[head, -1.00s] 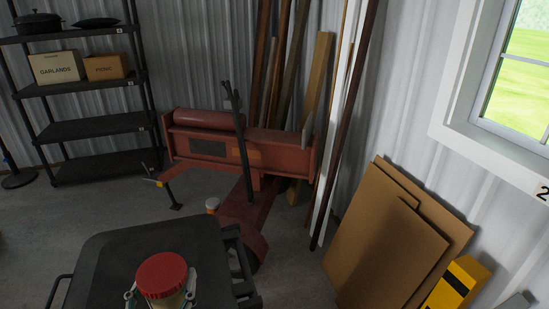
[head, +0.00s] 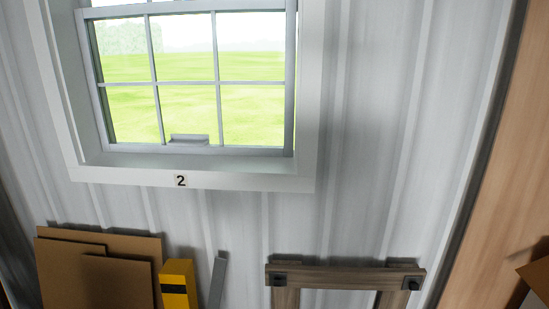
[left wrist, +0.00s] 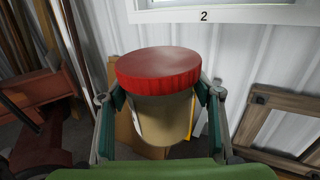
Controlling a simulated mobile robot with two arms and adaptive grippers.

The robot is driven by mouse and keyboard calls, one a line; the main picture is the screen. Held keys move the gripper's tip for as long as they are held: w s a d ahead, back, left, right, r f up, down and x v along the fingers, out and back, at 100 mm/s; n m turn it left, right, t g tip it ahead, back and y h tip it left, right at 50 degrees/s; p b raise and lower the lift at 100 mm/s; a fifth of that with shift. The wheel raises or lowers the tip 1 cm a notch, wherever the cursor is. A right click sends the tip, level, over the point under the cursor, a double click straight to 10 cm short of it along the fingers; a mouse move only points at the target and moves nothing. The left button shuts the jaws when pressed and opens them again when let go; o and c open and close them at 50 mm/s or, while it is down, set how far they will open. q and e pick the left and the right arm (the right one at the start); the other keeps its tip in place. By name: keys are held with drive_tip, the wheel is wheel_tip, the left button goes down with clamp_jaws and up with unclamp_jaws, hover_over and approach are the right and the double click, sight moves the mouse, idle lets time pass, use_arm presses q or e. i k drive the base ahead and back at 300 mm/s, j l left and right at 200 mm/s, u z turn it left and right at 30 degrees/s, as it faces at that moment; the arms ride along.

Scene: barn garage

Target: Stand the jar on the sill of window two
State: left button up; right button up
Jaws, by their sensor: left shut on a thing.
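Window two's sill (head: 200,163) is a white ledge in the middle left of the head view, bare apart from a small grey latch on the sash above it. A plate marked "2" (head: 181,181) is on the trim just below. In the left wrist view the jar (left wrist: 163,115) has a red lid and a tan body and stands upright. My left gripper (left wrist: 162,110) is shut on the jar, one finger at each side below the lid. The window trim (left wrist: 225,14) shows beyond and above it. Neither gripper shows in the head view.
Cardboard sheets (head: 95,270), a yellow and black block (head: 179,282) and a grey bar (head: 217,283) lean below the window. A wooden frame (head: 345,278) leans to their right. A red machine (left wrist: 38,85) stands at left in the left wrist view.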

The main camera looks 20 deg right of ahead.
sight(252, 164)
drive_tip(key=i+l+z, duration=0.1)
drive_tip(key=i+z, duration=0.15)
drive_tip(key=z, duration=0.2)
drive_tip(key=i+z, duration=0.25)
drive_tip(key=z, duration=0.2)
drive_tip(key=i+j+z, duration=0.15)
drive_tip(key=z, duration=0.3)
drive_tip(key=i+j, duration=0.25)
drive_tip(key=i, duration=0.2)
